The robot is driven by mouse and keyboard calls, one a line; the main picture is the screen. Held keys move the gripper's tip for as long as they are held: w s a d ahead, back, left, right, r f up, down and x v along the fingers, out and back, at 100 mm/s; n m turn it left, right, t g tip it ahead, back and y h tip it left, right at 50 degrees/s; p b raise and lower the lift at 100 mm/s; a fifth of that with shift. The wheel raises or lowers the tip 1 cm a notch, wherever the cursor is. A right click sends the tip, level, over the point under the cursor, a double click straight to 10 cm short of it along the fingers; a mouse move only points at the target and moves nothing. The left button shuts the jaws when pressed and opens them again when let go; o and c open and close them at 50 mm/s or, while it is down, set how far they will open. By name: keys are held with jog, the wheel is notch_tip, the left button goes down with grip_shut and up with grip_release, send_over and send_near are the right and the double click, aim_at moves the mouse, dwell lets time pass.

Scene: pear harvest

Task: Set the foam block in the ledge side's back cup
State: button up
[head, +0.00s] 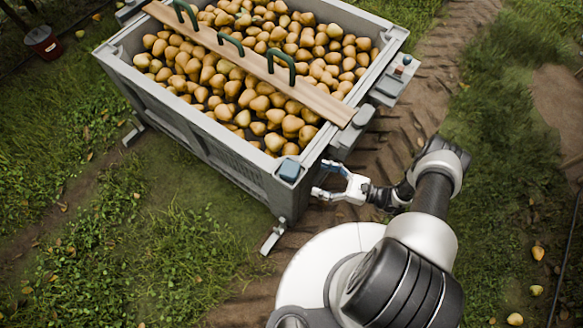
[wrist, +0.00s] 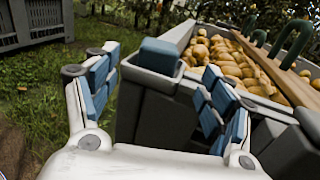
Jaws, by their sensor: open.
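A blue foam block (head: 289,169) sits in a grey square cup at the near corner of the pear bin (head: 225,150). In the wrist view the block (wrist: 160,55) rises above the rim of its cup (wrist: 150,78). My gripper (head: 326,181) is open and empty, just right of that corner and apart from the block. Its blue-padded fingers (wrist: 157,95) stand spread on either side of the bin corner in the wrist view. Grey cup-like holders (head: 387,92) line the bin's right side; I cannot tell which is the back cup.
The bin is full of pears, with a wooden plank (head: 250,65) and green handles across it. A grey crate (wrist: 38,25) stands at left. Grass lies in front.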

aim_at(290, 167)
jog(key=b+x, duration=0.1)
jog(key=x, duration=1)
jog(key=shift+a, duration=0.35)
jog(key=shift+w, duration=0.1)
jog(key=c, duration=1.1)
